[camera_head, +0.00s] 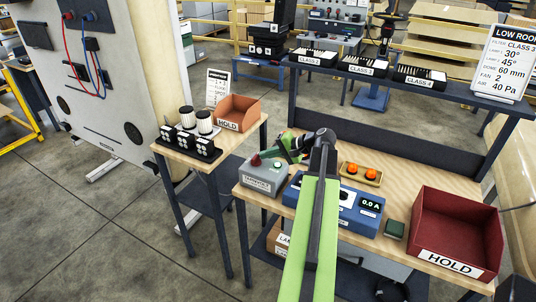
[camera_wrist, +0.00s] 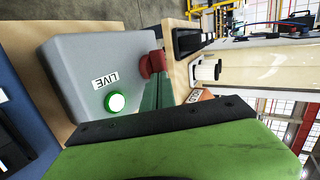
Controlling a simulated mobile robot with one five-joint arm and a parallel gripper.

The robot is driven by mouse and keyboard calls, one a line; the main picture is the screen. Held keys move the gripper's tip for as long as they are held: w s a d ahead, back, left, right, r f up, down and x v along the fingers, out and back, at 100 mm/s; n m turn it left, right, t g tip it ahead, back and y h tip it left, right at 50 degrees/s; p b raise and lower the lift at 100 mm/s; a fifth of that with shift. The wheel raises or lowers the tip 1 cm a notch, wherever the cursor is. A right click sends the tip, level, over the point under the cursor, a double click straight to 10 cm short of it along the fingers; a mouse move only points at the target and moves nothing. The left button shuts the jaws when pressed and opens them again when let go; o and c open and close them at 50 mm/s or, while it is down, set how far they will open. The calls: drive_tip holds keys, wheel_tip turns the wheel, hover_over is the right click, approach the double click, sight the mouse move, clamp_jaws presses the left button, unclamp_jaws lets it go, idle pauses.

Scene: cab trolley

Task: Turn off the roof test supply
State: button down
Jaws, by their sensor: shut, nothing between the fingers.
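A grey supply box (camera_head: 262,184) stands at the left end of the workbench, with a label too small to read. A red knob (camera_head: 256,160) and a pale green lamp (camera_head: 277,167) are on it. In the wrist view the grey box (camera_wrist: 90,65) shows a LIVE label (camera_wrist: 104,82), a brightly lit green lamp (camera_wrist: 116,102) and the red knob (camera_wrist: 152,64). My gripper (camera_head: 284,149) is shut and empty above the box's back edge. In the wrist view its dark green tip overlaps the knob; I cannot tell whether they touch.
A blue instrument (camera_head: 365,222) reading 0.0 A stands right of the box, partly behind my arm. A tray with orange buttons (camera_head: 348,180) and a red HOLD bin (camera_head: 460,225) are further right. A side table (camera_head: 172,150) on the left carries black-based parts and an orange HOLD bin (camera_head: 240,108).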

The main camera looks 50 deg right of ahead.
drive_tip(key=shift+w+d+n+g+y, duration=0.4)
drive_tip(key=shift+n+y, duration=0.3)
drive_tip(key=shift+n, duration=0.1)
drive_tip(key=shift+a, duration=0.2)
drive_tip(key=shift+w+d, duration=0.1)
drive_tip(key=shift+w, duration=0.25)
drive_tip(key=shift+s+d, duration=0.2)
drive_tip(key=shift+s+a, duration=0.45)
drive_tip(key=shift+a, duration=0.3)
